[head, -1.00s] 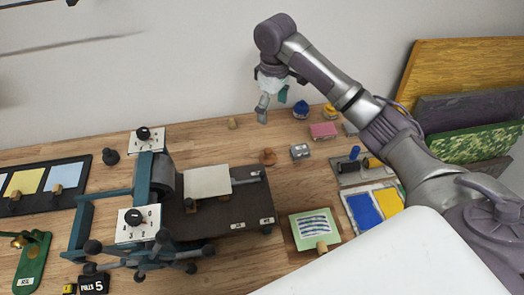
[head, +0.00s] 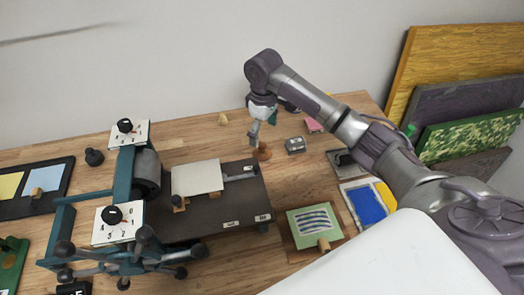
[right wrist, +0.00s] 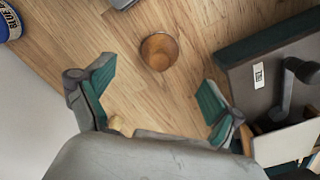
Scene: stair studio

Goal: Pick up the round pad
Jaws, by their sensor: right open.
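The round pad (head: 263,152) is a small brown wooden disc on the wooden tabletop, just right of the press bed in the head view. In the right wrist view the round pad (right wrist: 159,51) lies ahead of the fingertips, between their lines, untouched. My right gripper (head: 263,127) is just above and behind the pad in the head view, with one finger overlapping its edge in the picture. In the right wrist view my right gripper (right wrist: 157,82) has its green-padded fingers spread wide, with nothing between them. My left gripper is not in view.
The press (head: 128,190) with its dark bed (head: 240,203) stands left of the pad. A grey metal block (head: 295,145) lies to its right. A small wooden piece (head: 223,119) is behind. A striped print (head: 314,221) lies in front. A blue jar (right wrist: 8,22) shows in the wrist view.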

